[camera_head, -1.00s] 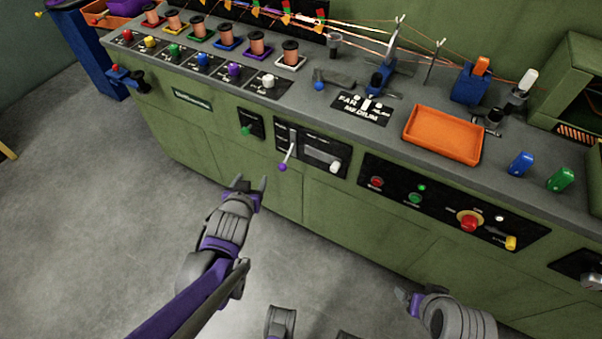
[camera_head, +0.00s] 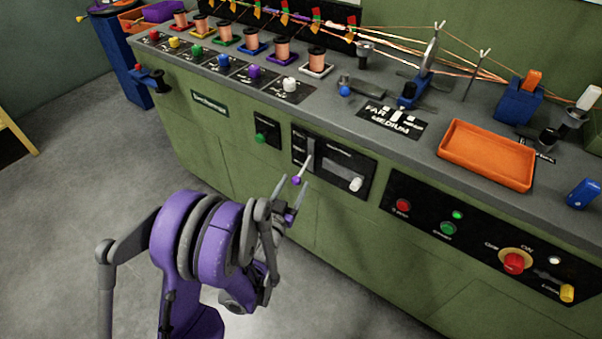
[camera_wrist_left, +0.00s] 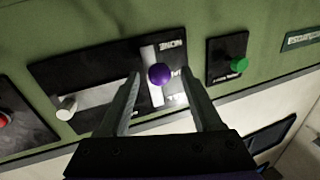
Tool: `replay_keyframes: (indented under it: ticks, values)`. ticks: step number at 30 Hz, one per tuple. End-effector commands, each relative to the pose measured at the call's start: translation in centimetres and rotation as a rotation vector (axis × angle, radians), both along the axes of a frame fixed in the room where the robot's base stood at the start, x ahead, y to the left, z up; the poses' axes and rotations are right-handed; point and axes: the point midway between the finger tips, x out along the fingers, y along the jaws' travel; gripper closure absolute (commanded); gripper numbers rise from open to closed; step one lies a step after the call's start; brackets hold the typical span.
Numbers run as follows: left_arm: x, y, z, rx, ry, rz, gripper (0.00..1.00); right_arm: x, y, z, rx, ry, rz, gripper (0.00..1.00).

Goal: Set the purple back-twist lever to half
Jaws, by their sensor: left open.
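The purple back-twist lever (camera_head: 297,180) is a pale rod with a purple ball knob on a black panel of the green cabinet front. In the head view its rod slants down from a slot to the knob. In the left wrist view the purple knob (camera_wrist_left: 159,74) shows between the two fingers, in front of a light slot plate. My left gripper (camera_head: 291,192) is open, its fingertips at either side of the knob; I cannot tell whether they touch it. The left gripper (camera_wrist_left: 160,85) holds nothing. My right gripper is not in view.
A white knob (camera_head: 356,184) sits in a slot on the same panel, right of the lever. A green button (camera_head: 261,137) is to its left. A panel with a red knob (camera_head: 513,263) lies further right. The floor (camera_head: 70,215) is open at left.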

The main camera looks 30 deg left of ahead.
Motion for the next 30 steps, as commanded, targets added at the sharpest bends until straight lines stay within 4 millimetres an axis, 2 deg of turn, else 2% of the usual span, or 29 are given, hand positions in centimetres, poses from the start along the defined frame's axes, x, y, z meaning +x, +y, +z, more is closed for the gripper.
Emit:
replay_keyframes:
  ticks: [3,9,21,30]
  values:
    - [2.3,0.4,-0.1,0.0,0.001,0.0,0.34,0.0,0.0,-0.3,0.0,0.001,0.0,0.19]
    - [4.7,0.9,-0.1,-0.001,0.001,0.0,0.34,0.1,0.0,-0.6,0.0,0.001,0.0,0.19]
    - [5.3,1.0,-0.1,0.0,0.001,0.0,0.36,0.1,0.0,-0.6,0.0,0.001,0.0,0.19]
    - [5.3,1.0,-0.1,0.0,0.001,0.0,0.9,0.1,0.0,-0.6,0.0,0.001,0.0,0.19]
